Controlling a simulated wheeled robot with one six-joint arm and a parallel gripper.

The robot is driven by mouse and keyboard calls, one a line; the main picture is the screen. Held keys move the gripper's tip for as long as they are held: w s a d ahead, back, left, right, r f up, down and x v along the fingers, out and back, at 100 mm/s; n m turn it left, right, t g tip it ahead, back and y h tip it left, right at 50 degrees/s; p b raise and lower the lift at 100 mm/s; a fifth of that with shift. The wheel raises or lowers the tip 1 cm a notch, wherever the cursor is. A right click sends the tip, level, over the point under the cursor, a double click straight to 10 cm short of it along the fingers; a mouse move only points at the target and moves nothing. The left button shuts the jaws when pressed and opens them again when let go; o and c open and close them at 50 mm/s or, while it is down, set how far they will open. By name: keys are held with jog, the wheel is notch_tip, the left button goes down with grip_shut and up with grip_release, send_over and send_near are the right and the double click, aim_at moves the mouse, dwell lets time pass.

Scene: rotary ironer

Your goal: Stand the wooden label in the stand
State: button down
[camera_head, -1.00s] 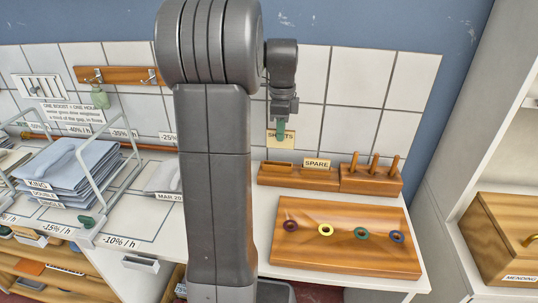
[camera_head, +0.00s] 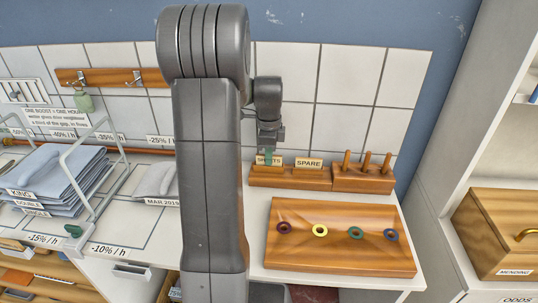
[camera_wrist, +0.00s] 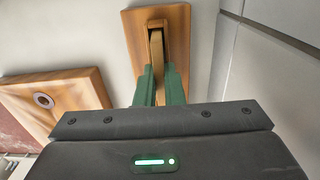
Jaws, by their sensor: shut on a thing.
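The wooden label (camera_head: 262,161), a small pale plate with partly covered dark lettering, is between the green fingers of my gripper (camera_head: 268,153). It is upright at the left part of the long wooden stand (camera_head: 290,178). Its lower edge meets the stand's top in the head view; I cannot tell whether it is in the slot. In the wrist view the green fingers (camera_wrist: 160,82) are shut on the label (camera_wrist: 157,48), seen edge-on above the wooden stand (camera_wrist: 178,18). The fingers hide part of the label and stand.
A SPARE label (camera_head: 309,163) stands on the right part of the same stand. A block with three pegs (camera_head: 363,181) adjoins it at the right. A wooden tray (camera_head: 340,262) with several coloured rings lies in front. Tiled wall stands close behind.

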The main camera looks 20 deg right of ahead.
jog(key=shift+f, duration=0.15)
jog(key=c, duration=1.5)
grip_release()
jog(key=shift+c, duration=0.2)
notch_tip(320, 180, up, 12)
jog(key=shift+r, duration=0.25)
